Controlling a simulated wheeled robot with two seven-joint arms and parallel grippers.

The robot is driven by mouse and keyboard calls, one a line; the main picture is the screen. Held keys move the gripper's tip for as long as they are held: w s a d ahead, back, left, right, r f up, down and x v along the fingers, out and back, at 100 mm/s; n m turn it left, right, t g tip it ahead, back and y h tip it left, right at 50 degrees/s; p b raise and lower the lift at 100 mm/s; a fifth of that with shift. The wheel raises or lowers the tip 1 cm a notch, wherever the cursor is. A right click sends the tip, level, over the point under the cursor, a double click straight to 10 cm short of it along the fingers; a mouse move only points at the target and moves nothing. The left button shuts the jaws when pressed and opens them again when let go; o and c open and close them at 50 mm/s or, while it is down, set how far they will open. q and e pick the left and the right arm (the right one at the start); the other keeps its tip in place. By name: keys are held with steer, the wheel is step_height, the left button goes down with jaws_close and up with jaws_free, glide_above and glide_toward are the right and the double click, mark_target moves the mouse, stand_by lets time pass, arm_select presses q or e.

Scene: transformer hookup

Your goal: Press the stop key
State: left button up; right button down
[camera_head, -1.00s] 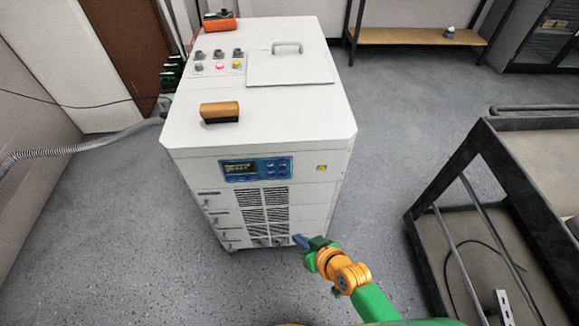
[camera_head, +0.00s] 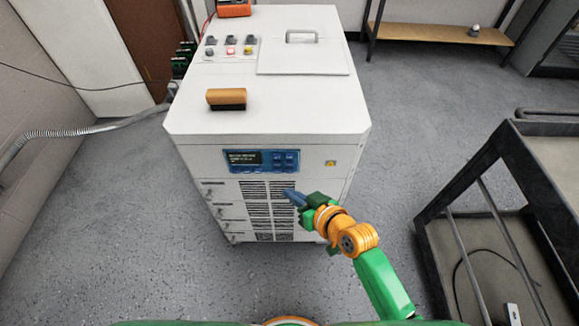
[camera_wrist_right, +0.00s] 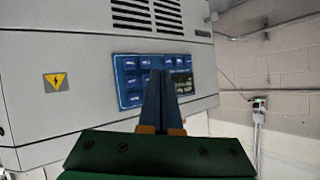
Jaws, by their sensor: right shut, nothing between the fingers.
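A blue control panel (camera_head: 262,161) with a dark lit display and several keys sits on the front of the white cabinet. It also shows in the right wrist view (camera_wrist_right: 130,78), where the cabinet appears upside down. The key labels are too small to read, so I cannot tell which is the stop key. My right gripper (camera_head: 285,193) is shut and empty, in front of the vents just below the panel's key side. In the right wrist view its fingers (camera_wrist_right: 162,75) overlap part of the panel; contact is not evident. My left gripper is out of view.
On the white cabinet (camera_head: 190,115) lie a brown-and-black block (camera_head: 226,99) and an orange device (camera_head: 234,8), near switches and a red button (camera_head: 230,50). A dark cart (camera_head: 470,190) stands at the right. The floor between cart and cabinet is clear.

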mark_target(289, 164)
steer(key=shift+w+b, duration=1.2)
steer(key=shift+w, duration=1.6)
steer(key=shift+w, duration=0.15)
steer(key=shift+w, duration=0.25)
steer(key=shift+w+b, duration=0.3)
steer(key=shift+w, duration=0.1)
stand_by(0.4)
steer(key=shift+s+p, duration=0.75)
steer(key=shift+s, duration=0.05)
